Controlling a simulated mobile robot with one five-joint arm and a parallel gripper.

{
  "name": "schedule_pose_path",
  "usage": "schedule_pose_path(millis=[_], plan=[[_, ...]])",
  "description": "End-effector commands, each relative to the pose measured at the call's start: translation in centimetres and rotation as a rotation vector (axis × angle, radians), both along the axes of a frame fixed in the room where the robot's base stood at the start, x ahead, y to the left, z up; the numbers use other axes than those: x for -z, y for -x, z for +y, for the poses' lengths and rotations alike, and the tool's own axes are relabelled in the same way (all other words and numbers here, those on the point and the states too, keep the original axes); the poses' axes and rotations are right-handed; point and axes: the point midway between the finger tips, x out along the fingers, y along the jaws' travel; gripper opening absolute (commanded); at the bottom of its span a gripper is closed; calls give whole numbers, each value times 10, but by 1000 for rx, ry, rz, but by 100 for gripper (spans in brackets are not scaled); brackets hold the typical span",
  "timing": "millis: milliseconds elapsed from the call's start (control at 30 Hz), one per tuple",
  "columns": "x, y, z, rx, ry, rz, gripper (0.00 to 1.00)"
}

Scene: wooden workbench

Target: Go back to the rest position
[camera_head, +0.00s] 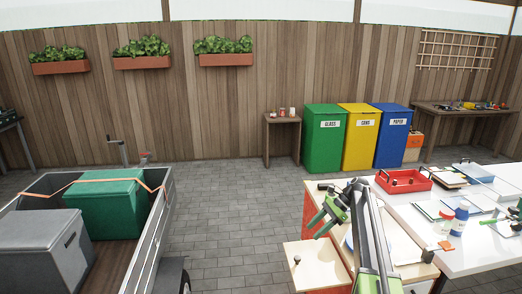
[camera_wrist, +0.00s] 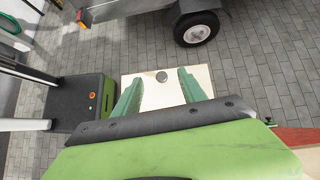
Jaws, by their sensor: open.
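My gripper (camera_head: 328,212) is at the end of my raised green-and-black arm, over the left part of the wooden workbench (camera_head: 312,190). Its green fingers point down and left. In the wrist view the fingers of my gripper (camera_wrist: 160,84) are apart with nothing between them. Beyond them is a pale wooden panel (camera_head: 318,272) with a small dark round piece (camera_head: 297,260) on it. In the wrist view the round piece (camera_wrist: 162,76) appears between the fingertips, farther away. My arm hides part of the workbench.
A white table (camera_head: 472,262) with bottles, papers and a red tray (camera_head: 404,181) is at right. Green (camera_head: 324,140), yellow (camera_head: 361,140) and blue (camera_head: 393,140) bins stand by the fence. A trailer (camera_head: 158,225) with two boxes is at left. Paved floor between is clear.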

Motion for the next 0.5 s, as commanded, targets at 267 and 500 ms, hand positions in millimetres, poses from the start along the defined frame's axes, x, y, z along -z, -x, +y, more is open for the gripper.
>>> schedule_pose_path(millis=[267,500], plan=[[5,98,118,-208,147,-57,49],[25,210,152,-614,360,-308,49]])
